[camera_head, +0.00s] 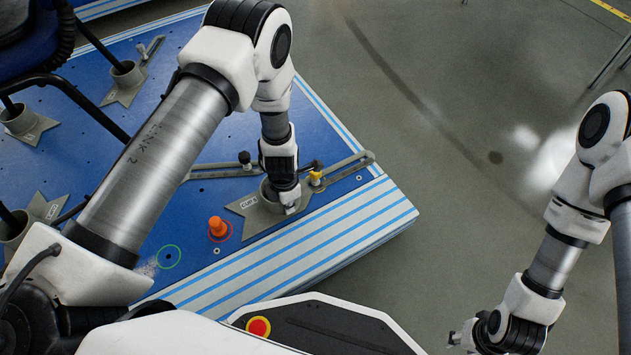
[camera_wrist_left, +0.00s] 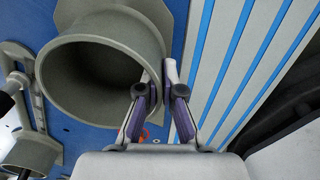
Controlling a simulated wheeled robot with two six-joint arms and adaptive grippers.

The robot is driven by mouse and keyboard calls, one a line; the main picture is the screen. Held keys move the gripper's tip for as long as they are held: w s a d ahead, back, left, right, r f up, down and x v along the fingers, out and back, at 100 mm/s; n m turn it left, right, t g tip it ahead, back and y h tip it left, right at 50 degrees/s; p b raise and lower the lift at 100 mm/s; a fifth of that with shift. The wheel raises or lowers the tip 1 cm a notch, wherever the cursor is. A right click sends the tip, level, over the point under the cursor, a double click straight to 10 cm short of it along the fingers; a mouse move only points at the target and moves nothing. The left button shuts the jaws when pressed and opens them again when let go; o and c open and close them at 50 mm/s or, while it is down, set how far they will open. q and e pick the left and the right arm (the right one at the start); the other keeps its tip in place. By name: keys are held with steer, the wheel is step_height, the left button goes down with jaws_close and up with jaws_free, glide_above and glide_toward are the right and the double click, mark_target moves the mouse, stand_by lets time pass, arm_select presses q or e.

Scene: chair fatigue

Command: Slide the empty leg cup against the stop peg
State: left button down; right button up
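The empty leg cup (camera_head: 250,203) is a grey ring on a notched, labelled base plate near the blue platform's striped edge. In the left wrist view the cup (camera_wrist_left: 95,85) shows its open mouth, with nothing in it. My left gripper (camera_head: 290,207) reaches down at the cup. In the left wrist view its fingers (camera_wrist_left: 160,95) stand either side of the cup wall and look closed on it. The orange stop peg (camera_head: 218,228) stands left of the cup, apart from it, inside a red ring. My right gripper (camera_head: 458,343) is low at the right, away from the platform; its fingers are unclear.
A slotted arm (camera_head: 345,166) with a yellow knob (camera_head: 315,178) and black knobs lies behind the cup. A green ring (camera_head: 168,257) marks the platform left of the peg. Other cups (camera_head: 20,120) hold chair legs at the left. A red button (camera_head: 258,327) is in front.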

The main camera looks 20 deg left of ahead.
arm_select(q)
steer(key=shift+r+p, duration=0.15)
steer(key=shift+p, duration=0.45)
steer(key=s+a+p, duration=0.1)
steer(key=p, duration=0.7)
steer(key=shift+s+a, duration=0.2)
steer(key=s+a+p, duration=0.1)
steer(key=p, duration=0.4)
steer(key=shift+s+a, duration=0.1)
steer(key=shift+s, duration=0.2)
steer(key=shift+s+a+p, duration=0.45)
steer(key=shift+s+p, duration=0.05)
steer(key=shift+p, duration=0.65)
steer(key=shift+f, duration=0.2)
steer(key=c, duration=1.4)
jaws_free()
steer(key=shift+a, duration=0.1)
steer(key=shift+o, duration=0.2)
